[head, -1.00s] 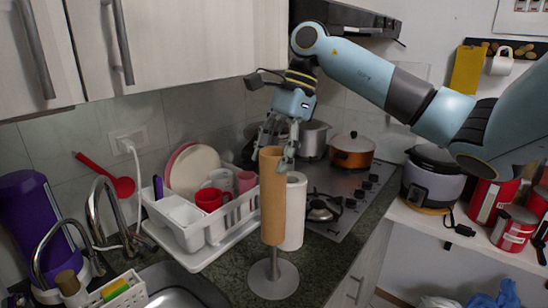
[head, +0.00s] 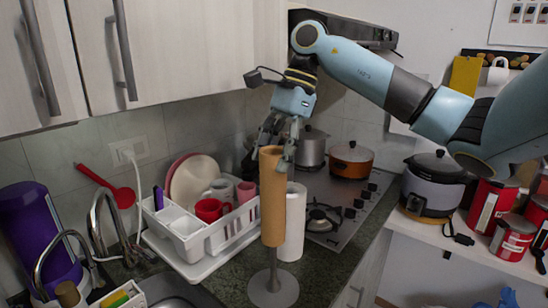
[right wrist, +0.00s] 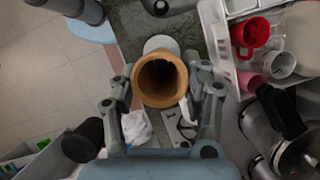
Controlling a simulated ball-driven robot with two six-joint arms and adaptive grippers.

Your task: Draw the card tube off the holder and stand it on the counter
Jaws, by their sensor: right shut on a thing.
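The brown card tube (head: 273,200) is upright in the head view, its lower end well above the round grey base of the holder (head: 273,288). The holder's thin post shows below the tube and runs up to its lower end; the post's top is hidden. My right gripper (head: 276,160) is shut on the tube near its upper end. In the right wrist view the tube's open rim (right wrist: 160,103) lies between the two fingers. My left gripper is not in view.
A white roll (head: 292,225) stands close behind the tube. A white dish rack (head: 207,240) with cups and plates is to the left. The stove (head: 335,222) with pots is behind to the right. Some dark counter shows around the holder's base.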

